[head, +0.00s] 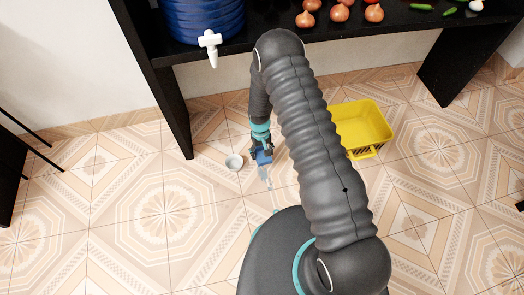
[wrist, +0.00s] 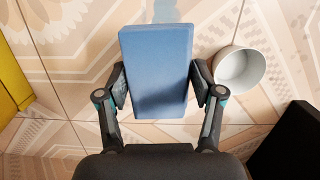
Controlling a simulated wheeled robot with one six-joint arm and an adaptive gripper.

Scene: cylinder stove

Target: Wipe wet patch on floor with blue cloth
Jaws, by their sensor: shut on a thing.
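The blue cloth (wrist: 157,65) is a flat, block-like pad between the two fingers of my gripper (wrist: 160,88) in the wrist view. My gripper is shut on it. In the head view the cloth (head: 264,158) is small, at the end of my arm, low over the tiles. The wet patch (wrist: 167,10) shows as a pale bluish area just beyond the cloth's far edge in the wrist view. It also shows faintly below the cloth in the head view (head: 264,174). The cloth hides part of the floor, and I cannot tell whether it touches the floor.
A small whitish cup (head: 234,162) stands on the floor close beside the cloth; it is also in the wrist view (wrist: 240,70). A yellow crate (head: 362,128) stands to the right. A black table (head: 400,22) with dark legs is behind. Patterned floor is open at left.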

